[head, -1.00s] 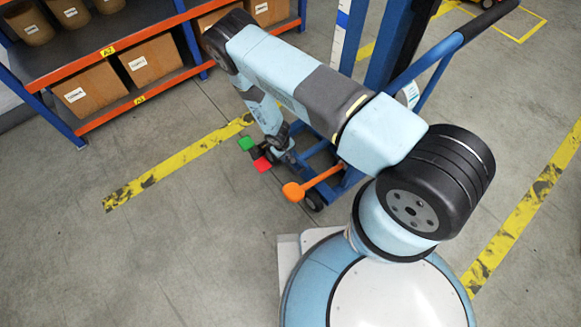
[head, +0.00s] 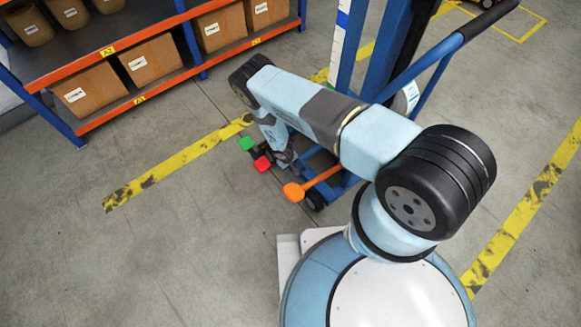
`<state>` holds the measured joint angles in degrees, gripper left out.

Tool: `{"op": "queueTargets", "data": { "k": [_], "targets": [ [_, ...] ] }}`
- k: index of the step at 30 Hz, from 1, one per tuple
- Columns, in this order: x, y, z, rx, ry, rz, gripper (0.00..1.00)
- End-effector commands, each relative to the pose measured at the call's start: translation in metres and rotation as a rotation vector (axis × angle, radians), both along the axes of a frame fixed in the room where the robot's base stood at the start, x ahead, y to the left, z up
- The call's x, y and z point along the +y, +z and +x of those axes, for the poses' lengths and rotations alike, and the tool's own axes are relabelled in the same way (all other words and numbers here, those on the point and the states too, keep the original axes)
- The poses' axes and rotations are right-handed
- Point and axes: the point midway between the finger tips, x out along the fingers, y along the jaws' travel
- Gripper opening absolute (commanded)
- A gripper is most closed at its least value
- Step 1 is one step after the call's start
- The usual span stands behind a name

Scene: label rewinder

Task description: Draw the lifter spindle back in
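The lifter is a blue wheeled frame with a tall blue mast (head: 388,50) right of the top centre. Low on its left side are a green pad (head: 246,143), a red pad (head: 262,164) and an orange lever with a round end (head: 293,192). I cannot make out the spindle for certain; my arm hides part of the lifter. My gripper (head: 282,160) is low beside the red pad, at the lifter's near left side. It is small and partly covered, so I cannot tell whether its fingers are open or touching anything.
A shelf rack (head: 118,90) with cardboard boxes stands at the upper left. The lifter's push handle (head: 487,18) reaches toward the upper right. Yellow floor lines (head: 170,165) cross the concrete. The floor at lower left is clear.

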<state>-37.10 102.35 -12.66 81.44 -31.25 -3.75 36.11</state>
Motion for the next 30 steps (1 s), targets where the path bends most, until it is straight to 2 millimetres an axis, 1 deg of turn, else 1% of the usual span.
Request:
{"op": "queueTargets", "data": {
  "k": [3,11,21,30],
  "targets": [
    [-0.0006,-0.0038,0.0002,0.000,0.000,0.000,0.34],
    [-0.0007,-0.0040,0.0003,0.000,0.000,0.000,0.34],
    [-0.0007,-0.0039,0.0004,0.000,0.000,0.000,0.01],
    [-0.0006,-0.0038,0.0003,0.000,0.000,0.000,0.00]
  ]
}}
